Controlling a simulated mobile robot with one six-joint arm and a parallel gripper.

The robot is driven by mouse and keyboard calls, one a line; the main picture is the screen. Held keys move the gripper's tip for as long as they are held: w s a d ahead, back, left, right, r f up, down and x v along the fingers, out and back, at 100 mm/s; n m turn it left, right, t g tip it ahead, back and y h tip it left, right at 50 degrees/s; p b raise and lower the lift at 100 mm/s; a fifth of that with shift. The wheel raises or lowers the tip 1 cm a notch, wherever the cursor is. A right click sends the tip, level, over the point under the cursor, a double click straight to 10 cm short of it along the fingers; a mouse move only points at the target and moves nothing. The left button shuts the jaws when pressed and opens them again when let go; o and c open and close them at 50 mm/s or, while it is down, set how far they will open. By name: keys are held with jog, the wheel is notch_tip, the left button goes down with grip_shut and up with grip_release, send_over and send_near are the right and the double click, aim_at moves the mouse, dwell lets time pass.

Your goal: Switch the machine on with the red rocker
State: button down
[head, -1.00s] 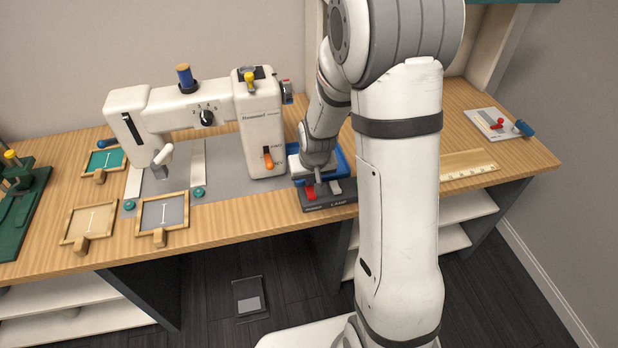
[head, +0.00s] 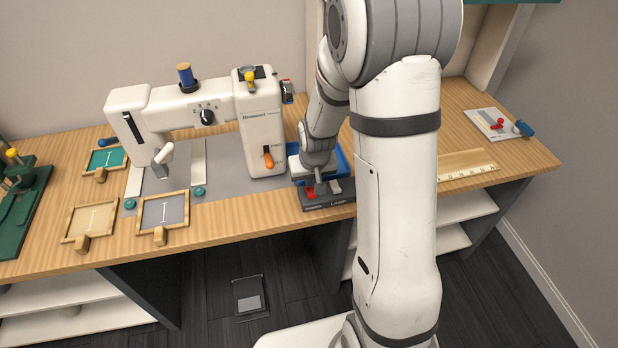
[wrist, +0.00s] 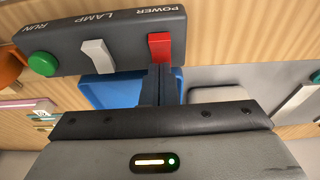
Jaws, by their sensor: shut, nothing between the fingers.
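The dark control box (head: 340,200) stands at the bench's front edge, right of the white sewing machine (head: 262,140). Its red rocker (wrist: 160,46) sits under the word POWER in the wrist view; it also shows in the head view (head: 311,193). Beside it are a white LAMP rocker (wrist: 98,56) and a green RUN button (wrist: 42,64). My gripper (wrist: 160,70) is shut and empty, with its fingertips at the near edge of the red rocker. I cannot tell whether they touch. The arm hides part of the box in the head view.
A blue tray (wrist: 100,90) lies right behind the box. Wooden hoops (head: 163,212) lie left on the bench, a ruler (head: 468,170) and a small white panel (head: 492,122) right. A foot pedal (head: 250,298) is on the floor.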

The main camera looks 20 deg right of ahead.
aim_at(312, 191)
jog(key=shift+s+r, duration=0.1)
jog(key=shift+s, duration=0.2)
jog(key=r+p, duration=0.2)
jog(key=r, duration=0.1)
jog(key=r+p, duration=0.1)
jog(key=shift+w+r, duration=0.3)
jog(key=shift+w, duration=0.05)
jog(key=w+v, duration=0.1)
jog(key=v, duration=0.8)
jog(key=shift+r+b, duration=0.3)
jog(key=shift+b, duration=0.05)
